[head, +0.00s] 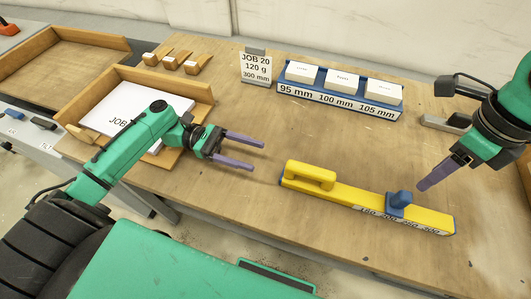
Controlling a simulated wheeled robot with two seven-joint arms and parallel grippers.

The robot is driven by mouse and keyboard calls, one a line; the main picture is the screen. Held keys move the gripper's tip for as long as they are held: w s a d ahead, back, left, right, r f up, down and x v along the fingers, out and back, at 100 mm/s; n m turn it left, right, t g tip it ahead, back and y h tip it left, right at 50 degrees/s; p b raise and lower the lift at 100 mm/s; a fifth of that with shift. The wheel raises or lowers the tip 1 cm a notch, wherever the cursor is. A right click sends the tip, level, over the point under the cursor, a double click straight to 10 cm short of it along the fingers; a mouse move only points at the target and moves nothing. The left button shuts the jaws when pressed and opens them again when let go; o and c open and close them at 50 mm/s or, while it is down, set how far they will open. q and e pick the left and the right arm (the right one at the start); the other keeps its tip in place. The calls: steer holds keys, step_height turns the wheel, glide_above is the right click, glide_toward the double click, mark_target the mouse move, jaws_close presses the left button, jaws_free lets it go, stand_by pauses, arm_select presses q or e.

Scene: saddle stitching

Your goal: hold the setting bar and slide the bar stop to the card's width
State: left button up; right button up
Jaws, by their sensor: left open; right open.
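The yellow setting bar (345,202) lies on the table at centre right, with a yellow handle on its left end and a number scale along its front side. The blue bar stop (397,204) sits on the bar toward its right end, near the higher numbers. The job card (256,68) stands upright at the back and reads JOB 20, 120 g, 300 mm. My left gripper (257,155) is open and empty, left of the bar's handle and apart from it. My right gripper (425,186) is right of the stop, above the table, and holds nothing.
A blue rack (335,103) marked 95, 100 and 105 mm holds white boxes at the back. A wooden tray (190,90) with white paper stands left, behind my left arm. Another wooden tray (108,40) and small wooden blocks (191,67) are further back. Bare table surrounds the bar.

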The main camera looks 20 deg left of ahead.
mark_target(308, 170)
arm_select(q)
steer(key=shift+w+d, duration=0.1)
steer(key=shift+d, duration=0.25)
arm_select(e)
steer(key=shift+w, duration=0.1)
arm_select(q)
steer(key=d, duration=1.4)
steer(key=shift+a, duration=0.1)
jaws_close()
steer(key=shift+f, duration=0.1)
arm_select(e)
steer(key=shift+o, duration=1.2)
